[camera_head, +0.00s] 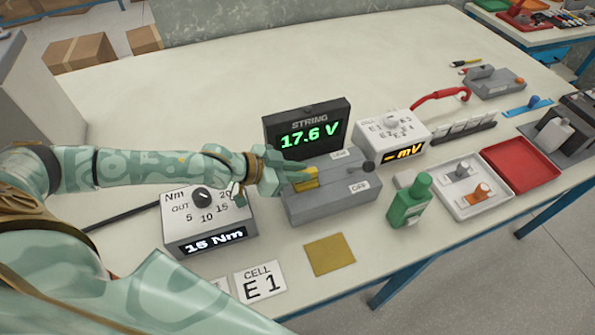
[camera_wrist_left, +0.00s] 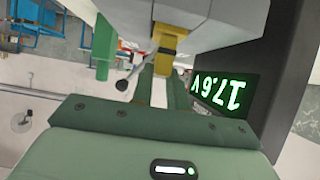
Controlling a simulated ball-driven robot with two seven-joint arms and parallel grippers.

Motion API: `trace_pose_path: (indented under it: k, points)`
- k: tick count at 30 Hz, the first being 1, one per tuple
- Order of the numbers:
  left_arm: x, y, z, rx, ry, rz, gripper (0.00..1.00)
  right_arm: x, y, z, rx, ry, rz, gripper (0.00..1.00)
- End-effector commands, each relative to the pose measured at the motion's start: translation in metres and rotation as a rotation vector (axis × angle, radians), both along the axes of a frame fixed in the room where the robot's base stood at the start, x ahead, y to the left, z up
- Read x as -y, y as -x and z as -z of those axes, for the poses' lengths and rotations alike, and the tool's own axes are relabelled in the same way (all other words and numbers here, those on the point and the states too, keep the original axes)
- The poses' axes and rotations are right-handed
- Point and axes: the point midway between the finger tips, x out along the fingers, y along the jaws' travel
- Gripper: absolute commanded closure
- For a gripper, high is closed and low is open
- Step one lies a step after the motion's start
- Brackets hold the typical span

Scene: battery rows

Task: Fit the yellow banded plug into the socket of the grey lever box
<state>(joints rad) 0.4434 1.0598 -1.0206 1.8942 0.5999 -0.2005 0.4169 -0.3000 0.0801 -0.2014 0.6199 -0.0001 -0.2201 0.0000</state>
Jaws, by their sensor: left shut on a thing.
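The grey lever box (camera_head: 335,203) stands mid-table, with a dark-knobbed lever (camera_head: 367,168) toward its right end and an OFF label on its front. The yellow plug (camera_head: 305,180) is at the left part of the box top. My left gripper (camera_head: 285,172) comes in from the left and is shut on it. In the left wrist view the yellow plug (camera_wrist_left: 171,42) is between my fingertips, against the grey box (camera_wrist_left: 215,22). The socket is hidden, so I cannot tell how deep the plug sits. My right gripper is not in view.
A display reading 17.6 V (camera_head: 307,130) stands close behind the box. A torque unit (camera_head: 207,218) is at left, a mV meter (camera_head: 393,137) at back right. A green bottle (camera_head: 408,201) and white tray (camera_head: 445,203) stand right. A yellow-brown pad (camera_head: 330,254) lies in front.

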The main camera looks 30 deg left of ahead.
Motion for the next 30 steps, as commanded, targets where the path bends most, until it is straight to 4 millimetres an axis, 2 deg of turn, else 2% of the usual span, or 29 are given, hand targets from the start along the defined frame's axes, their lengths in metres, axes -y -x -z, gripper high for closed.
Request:
trace_pose_path:
  k: [6, 7, 9, 20, 23, 30]
  points:
    - [0.0, 0.0, 0.002, 0.0, 0.0, 0.0, 1.0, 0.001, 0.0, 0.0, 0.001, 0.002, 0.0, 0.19]
    - [0.0, 0.0, 0.002, 0.0, 0.0, 0.0, 0.79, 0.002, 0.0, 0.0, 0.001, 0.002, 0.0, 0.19]
    - [0.0, 0.0, 0.001, 0.0, 0.0, 0.0, 0.62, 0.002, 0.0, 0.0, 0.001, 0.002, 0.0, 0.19]
    - [-0.002, 0.002, -0.003, 0.0, -0.001, -0.001, 0.62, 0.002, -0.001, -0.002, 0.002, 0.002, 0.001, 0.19]
    - [-0.012, 0.013, -0.011, -0.002, -0.003, -0.002, 0.62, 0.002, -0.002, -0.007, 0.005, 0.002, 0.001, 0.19]
    - [-0.046, 0.052, -0.04, -0.004, -0.003, -0.003, 0.62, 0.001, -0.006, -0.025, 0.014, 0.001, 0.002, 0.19]
